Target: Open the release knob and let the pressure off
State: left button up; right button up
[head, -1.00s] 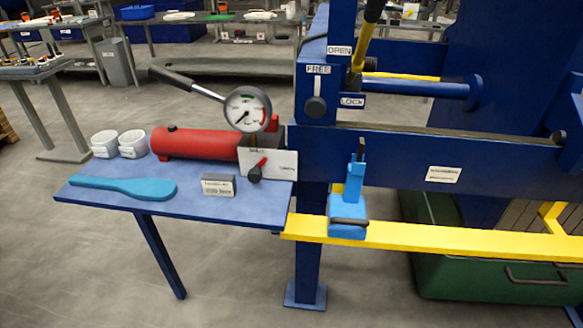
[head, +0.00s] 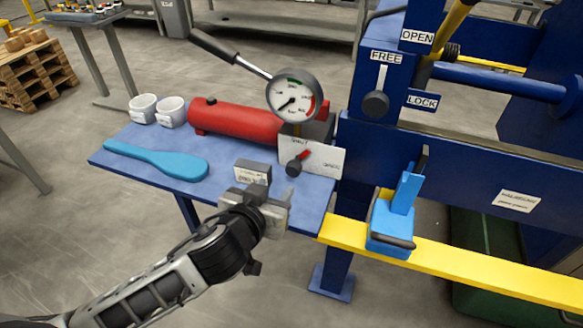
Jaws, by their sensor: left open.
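The release knob (head: 295,167) is dark with a red pointer and sits on a white plate (head: 325,160) on the front of the hand pump's block. The plate bears the word SHUT at its upper left and another label at its right, too small to read surely. The red pump cylinder (head: 240,121) lies behind it, with a round pressure gauge (head: 293,96) above the block. My left gripper (head: 265,187) is open and empty, just below and left of the knob and apart from it. My right gripper is out of view.
The pump lever (head: 228,52) slants up left. A light-blue clamp (head: 392,225) stands on the yellow rail (head: 480,272).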

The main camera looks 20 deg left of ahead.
aim_at(292, 170)
pick_arm(q)
jog(key=x, duration=1.1)
jog(key=shift+w+f+p, duration=0.2)
jog(key=shift+w+p, duration=0.15)
jog(key=shift+p, duration=0.05)
jog(key=shift+c, duration=0.3)
jog(key=c, duration=0.6)
